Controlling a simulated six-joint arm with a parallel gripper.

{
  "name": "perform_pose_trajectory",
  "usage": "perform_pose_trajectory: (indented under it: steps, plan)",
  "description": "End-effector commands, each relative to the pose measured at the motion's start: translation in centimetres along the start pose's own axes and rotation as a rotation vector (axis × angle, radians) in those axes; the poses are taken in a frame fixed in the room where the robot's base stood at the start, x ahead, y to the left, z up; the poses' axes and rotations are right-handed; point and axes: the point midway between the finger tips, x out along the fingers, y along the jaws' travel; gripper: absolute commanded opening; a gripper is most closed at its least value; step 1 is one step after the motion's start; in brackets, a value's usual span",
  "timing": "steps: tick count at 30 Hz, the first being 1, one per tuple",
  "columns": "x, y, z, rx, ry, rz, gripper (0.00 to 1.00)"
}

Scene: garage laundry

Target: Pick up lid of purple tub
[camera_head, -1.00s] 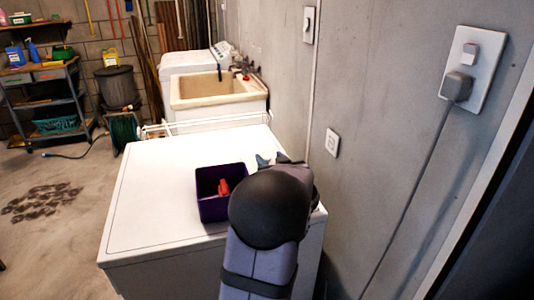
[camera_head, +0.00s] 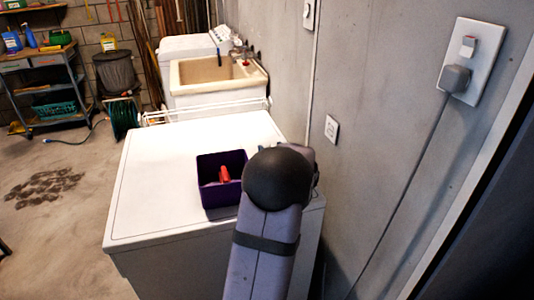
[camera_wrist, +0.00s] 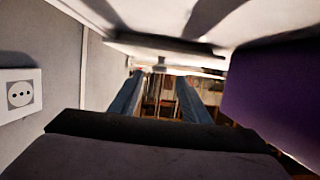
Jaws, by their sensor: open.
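The purple tub (camera_head: 237,160) stands on the white machine top, open at the top, with a red object (camera_head: 224,174) inside. I cannot make out a separate lid in either view. In the head view my arm's dark rounded joint is just right of the tub and hides my gripper. In the wrist view my gripper (camera_wrist: 160,90) shows two bluish fingers, apart and with nothing visible between them. A purple side of the tub (camera_wrist: 275,95) fills the right of that view, beside the fingers. The picture looks upside down, with a white surface above.
The white machine top (camera_head: 160,180) is clear left of the tub. A concrete wall (camera_head: 375,90) with outlets rises close on the right. A white rack (camera_head: 200,115) and a beige sink (camera_head: 215,82) are beyond the far edge.

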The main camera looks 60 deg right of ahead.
Motion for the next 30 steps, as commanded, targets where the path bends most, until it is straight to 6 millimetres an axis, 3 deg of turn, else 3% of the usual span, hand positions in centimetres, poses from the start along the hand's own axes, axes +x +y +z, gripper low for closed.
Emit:
perform_pose_trajectory:
  steps: [9, 19, 24, 30]
  plan:
    - [3.6, 0.0, 0.1, 0.001, 0.0, -0.001, 0.43]
    - [4.0, 0.0, 0.1, 0.001, 0.001, 0.0, 0.43]
    - [4.0, 0.0, 0.1, 0.001, 0.001, 0.0, 0.02]
    - [4.0, 0.0, 0.0, 0.0, 0.001, 0.0, 0.0]
